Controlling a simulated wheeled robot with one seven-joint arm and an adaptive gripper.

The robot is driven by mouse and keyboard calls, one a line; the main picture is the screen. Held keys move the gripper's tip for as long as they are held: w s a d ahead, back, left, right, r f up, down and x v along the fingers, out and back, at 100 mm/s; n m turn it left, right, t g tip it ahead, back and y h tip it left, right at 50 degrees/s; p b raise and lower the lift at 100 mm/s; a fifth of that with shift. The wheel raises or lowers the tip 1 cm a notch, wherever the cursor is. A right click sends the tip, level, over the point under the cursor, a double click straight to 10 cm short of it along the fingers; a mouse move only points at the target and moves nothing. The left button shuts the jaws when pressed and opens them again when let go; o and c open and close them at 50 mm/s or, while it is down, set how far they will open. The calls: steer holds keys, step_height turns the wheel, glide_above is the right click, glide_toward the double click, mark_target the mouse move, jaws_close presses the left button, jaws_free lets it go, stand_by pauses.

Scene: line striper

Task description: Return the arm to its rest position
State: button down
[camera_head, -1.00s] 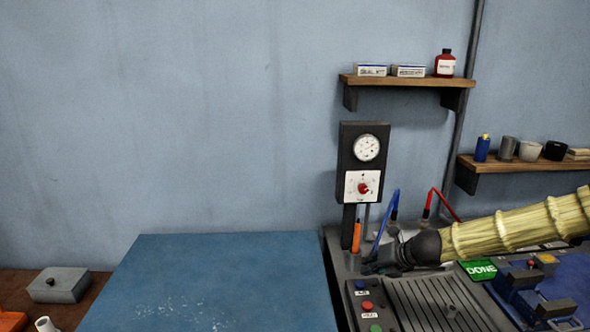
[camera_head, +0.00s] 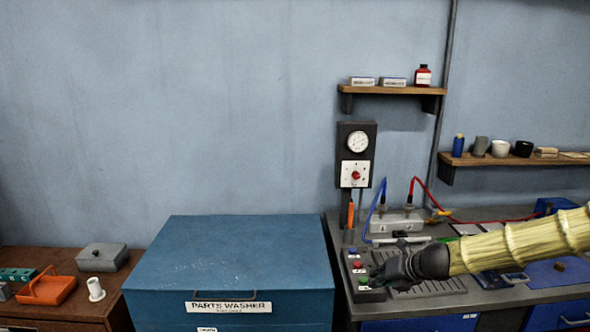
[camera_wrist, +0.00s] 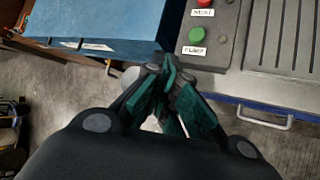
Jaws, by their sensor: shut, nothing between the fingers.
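My arm, in a pale ribbed sleeve, reaches in from the right edge of the head view. My gripper (camera_head: 372,282) is dark and sits over the front left of the grey workbench, close to the button panel. In the wrist view my gripper (camera_wrist: 165,72) has its fingertips together with nothing between them. Past them are the bench edge and the concrete floor. A red button (camera_wrist: 207,3) and a green button (camera_wrist: 196,35) with labels show just beyond the fingertips.
A blue parts washer (camera_head: 235,262) stands left of the bench. A slotted plate (camera_wrist: 285,40) lies beside the buttons. A gauge panel (camera_head: 356,155) and two shelves (camera_head: 395,89) (camera_head: 500,160) are on the wall. An orange tray (camera_head: 48,290) sits on a brown table at left.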

steer(key=s+a+f+n+g+h+b, duration=0.2)
steer(key=s+f+n, duration=0.7)
steer(key=f, duration=0.4)
steer(key=s+a+f+n+g+h+b, duration=0.15)
steer(key=s+f+n, duration=0.45)
steer(key=s+f, duration=0.65)
steer(key=s+d+f+n+g+b, duration=0.1)
steer(key=s+f+n, duration=0.3)
steer(key=s+n, duration=0.3)
steer(key=s+f+n+g+h+b, duration=0.1)
steer(key=s+f+n, duration=0.3)
steer(key=s+n, duration=0.3)
steer(key=s+d+f+n+g+h+b, duration=0.1)
steer(key=s+f+n, duration=0.3)
steer(key=s, duration=0.9)
steer(key=n, duration=0.3)
steer(key=shift+d+f+g, duration=0.35)
steer(key=shift+f, duration=0.05)
